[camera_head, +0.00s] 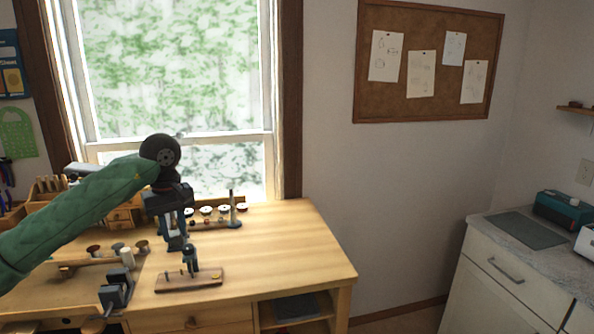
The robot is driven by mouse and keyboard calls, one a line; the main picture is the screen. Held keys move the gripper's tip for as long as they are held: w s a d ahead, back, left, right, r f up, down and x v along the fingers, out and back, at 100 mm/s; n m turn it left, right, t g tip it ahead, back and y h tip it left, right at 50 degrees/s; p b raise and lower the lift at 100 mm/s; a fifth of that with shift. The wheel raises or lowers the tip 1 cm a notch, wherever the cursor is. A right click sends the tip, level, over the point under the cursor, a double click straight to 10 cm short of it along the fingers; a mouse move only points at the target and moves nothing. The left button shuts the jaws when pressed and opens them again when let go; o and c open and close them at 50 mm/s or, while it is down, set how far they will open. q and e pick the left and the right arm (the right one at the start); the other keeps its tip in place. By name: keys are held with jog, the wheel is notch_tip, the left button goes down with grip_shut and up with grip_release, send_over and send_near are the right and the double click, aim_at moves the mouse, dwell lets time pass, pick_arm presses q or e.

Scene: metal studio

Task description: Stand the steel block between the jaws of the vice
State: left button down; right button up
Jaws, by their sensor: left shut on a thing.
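My left gripper (180,240) points down above the bench at the left of the picture. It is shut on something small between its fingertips. I take this to be the steel block, but it is too small and dark to make out clearly. A dark vice (117,288) sits near the bench's front edge, below and to the left of the gripper, and apart from it. Whether its jaws are open cannot be made out. My right gripper is not in view.
A wooden base (190,282) with a small dark upright fitting (190,260) stands just under the gripper. Spools (118,248) lie left of it. A rack of round pieces (210,212) and a thin post (233,208) stand behind. The bench top (285,250) is clear on the right.

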pick_arm(q)
jog(key=s+d+f+m, duration=0.2)
jog(key=s+d+f, duration=0.1)
jog(key=f, duration=0.6)
jog(key=s+d+f+m, duration=0.3)
jog(key=s+f, duration=0.2)
jog(key=f, duration=0.4)
jog(key=s+d+f+m, duration=0.2)
jog(key=s+d+f, duration=0.1)
jog(key=f, duration=0.7)
jog(key=shift+s, duration=0.65)
jog(key=shift+f, duration=0.15)
